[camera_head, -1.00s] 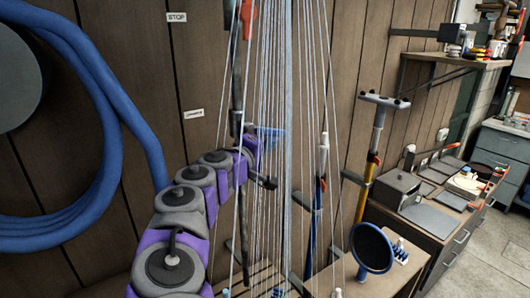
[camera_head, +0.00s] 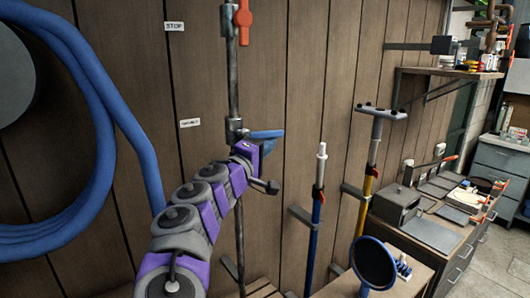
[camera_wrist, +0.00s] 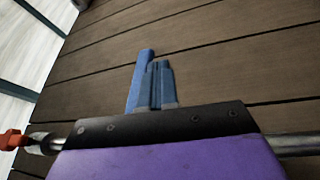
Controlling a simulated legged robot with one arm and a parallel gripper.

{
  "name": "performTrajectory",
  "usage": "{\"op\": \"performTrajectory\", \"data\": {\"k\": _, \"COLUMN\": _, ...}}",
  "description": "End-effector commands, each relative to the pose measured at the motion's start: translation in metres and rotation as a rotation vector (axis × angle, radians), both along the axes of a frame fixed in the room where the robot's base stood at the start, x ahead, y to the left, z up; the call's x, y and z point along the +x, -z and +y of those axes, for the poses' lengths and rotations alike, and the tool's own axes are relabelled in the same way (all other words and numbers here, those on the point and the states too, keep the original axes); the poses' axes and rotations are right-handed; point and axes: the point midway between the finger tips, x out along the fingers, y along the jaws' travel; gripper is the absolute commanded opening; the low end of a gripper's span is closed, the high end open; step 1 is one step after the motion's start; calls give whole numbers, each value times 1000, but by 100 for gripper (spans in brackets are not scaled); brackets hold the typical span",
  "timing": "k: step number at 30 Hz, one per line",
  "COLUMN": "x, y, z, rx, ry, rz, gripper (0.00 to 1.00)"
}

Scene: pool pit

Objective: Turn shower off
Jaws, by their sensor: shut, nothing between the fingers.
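The shower pipe (camera_head: 233,78) runs upright along the wooden wall, with a red valve handle (camera_head: 243,18) near the top of the head view. The handle points down along the pipe. No water streams show. My gripper (camera_head: 266,134) is beside the pipe, below the red handle and apart from it. In the wrist view my gripper's blue fingers (camera_wrist: 156,85) lie close together, with nothing between them. The pipe (camera_wrist: 296,144) crosses behind my purple wrist there, and the red handle (camera_wrist: 14,139) shows at the left edge. The pipe's middle is hidden by my wrist.
A coiled blue hose (camera_head: 95,130) hangs at left. Poles with blue (camera_head: 316,220) and yellow (camera_head: 367,190) shafts stand right of the pipe. A round blue-rimmed mirror (camera_head: 374,262) and a workbench (camera_head: 445,245) are further right. Small labels, one reading STOP (camera_head: 174,26), are on the wall.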

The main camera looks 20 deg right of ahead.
Motion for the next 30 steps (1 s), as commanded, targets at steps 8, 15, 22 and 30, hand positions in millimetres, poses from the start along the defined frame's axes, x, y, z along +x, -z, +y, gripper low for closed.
{"op": "performTrajectory", "data": {"k": 8, "x": 0, "y": -1, "z": 0, "rx": -1, "ry": 0, "rz": 1, "gripper": 0}}
{"op": "performTrajectory", "data": {"k": 15, "x": 0, "y": -1, "z": 1, "rx": -1, "ry": 0, "rz": 1, "gripper": 0}}
{"op": "performTrajectory", "data": {"k": 22, "x": 1, "y": -1, "z": 1, "rx": -1, "ry": -1, "rz": 1, "gripper": 0}}
{"op": "performTrajectory", "data": {"k": 30, "x": 0, "y": 16, "z": 5, "rx": 0, "ry": -2, "rz": 1, "gripper": 0}}
